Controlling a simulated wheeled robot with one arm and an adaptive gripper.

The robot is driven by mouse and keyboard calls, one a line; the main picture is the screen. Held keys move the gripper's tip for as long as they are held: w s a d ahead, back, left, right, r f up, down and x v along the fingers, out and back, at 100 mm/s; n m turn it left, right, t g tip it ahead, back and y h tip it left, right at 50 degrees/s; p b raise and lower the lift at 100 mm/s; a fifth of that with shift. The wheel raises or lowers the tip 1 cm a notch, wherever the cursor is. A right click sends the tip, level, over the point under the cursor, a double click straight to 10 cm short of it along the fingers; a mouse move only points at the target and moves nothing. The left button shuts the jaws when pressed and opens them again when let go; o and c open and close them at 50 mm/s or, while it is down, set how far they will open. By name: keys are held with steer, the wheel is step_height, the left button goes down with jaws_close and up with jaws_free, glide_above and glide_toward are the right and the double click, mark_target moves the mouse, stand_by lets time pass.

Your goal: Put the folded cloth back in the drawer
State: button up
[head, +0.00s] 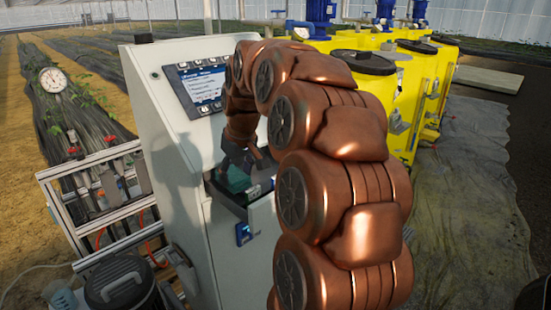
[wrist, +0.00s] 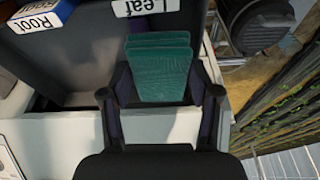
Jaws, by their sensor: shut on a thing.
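The folded cloth is a green layered pad (wrist: 160,68), held between the two dark fingers of my gripper (wrist: 160,95) in the wrist view. In the head view the cloth (head: 236,180) shows as a small green patch below my gripper (head: 243,160). The open drawer has a dark grey interior (wrist: 85,62). It sticks out of the front of the light grey cabinet (head: 170,115). The cloth is over or in the drawer opening; I cannot tell whether it touches the bottom. My arm hides part of the drawer in the head view.
Boxes labelled Root (wrist: 40,22) and Leaf (wrist: 145,8) are in the drawer beside the cloth. A display panel (head: 203,85) is above the drawer. Yellow tanks (head: 430,85) stand behind my arm.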

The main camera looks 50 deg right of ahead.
steer(key=d+p, duration=0.1)
steer(key=d, duration=0.4)
steer(key=w+d+p, duration=0.1)
steer(key=d+p, duration=0.1)
steer(key=d, duration=0.2)
steer(key=d+p, duration=0.1)
steer(key=d, duration=0.4)
steer(key=shift+w+d+r+p, duration=0.1)
steer(key=shift+w+d+p, duration=0.1)
steer(key=shift+d+p, duration=0.15)
steer(key=shift+d+f, duration=0.2)
steer(key=shift+d, duration=0.05)
steer(key=shift+f, duration=1.75)
steer(key=o, duration=1.6)
steer(key=shift+c, duration=0.2)
steer(key=shift+r, duration=0.1)
steer(key=b+v, duration=0.4)
steer(key=v, duration=0.8)
